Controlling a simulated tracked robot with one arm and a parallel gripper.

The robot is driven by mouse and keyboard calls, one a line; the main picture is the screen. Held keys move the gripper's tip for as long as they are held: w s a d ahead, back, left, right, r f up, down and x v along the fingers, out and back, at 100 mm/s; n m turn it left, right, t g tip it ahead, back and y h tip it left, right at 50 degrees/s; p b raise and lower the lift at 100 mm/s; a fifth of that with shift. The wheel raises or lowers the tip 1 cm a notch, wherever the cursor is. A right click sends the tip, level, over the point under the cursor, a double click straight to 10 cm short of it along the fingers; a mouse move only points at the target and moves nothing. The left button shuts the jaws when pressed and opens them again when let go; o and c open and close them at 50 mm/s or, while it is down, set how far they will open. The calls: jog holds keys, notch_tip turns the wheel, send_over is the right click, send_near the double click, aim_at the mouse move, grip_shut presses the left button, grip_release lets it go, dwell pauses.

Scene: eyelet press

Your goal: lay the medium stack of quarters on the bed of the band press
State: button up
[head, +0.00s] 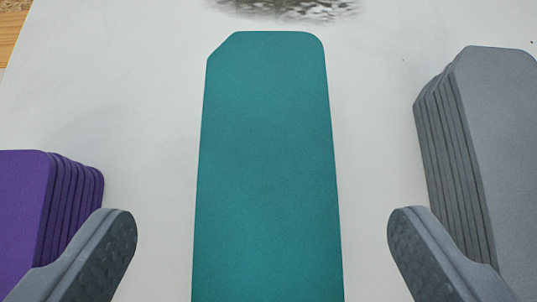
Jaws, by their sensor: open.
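A teal piece (266,160) with one cut corner and one rounded corner lies in the middle of the head view. Its top face shows; its thickness and number of layers cannot be told. A purple stack (28,215) of several layers is at the left edge, and a grey stack (500,140) of several layers is at the right. I cannot tell for sure which one is the medium stack. My gripper (262,225) is open and empty, its fingers on either side of the teal piece and apart from it. The band press is not recognisable in view.
The pieces are on a pale, whitish surface (150,110). My left finger overlaps the purple stack in the picture and my right finger is close to the grey one. A dark mottled patch (285,8) is at the top edge. Wood (10,30) shows at the top left corner.

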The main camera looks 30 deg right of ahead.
aim_at(265, 191)
jog(key=shift+x, duration=1.15)
jog(key=b+x, duration=0.2)
jog(key=x, duration=0.2)
jog(key=shift+f, duration=0.4)
jog(key=shift+w+d+f, duration=0.1)
jog(key=shift+w+d, duration=0.05)
jog(key=shift+d, duration=0.05)
jog(key=c, duration=1.4)
jog(key=shift+o, duration=0.2)
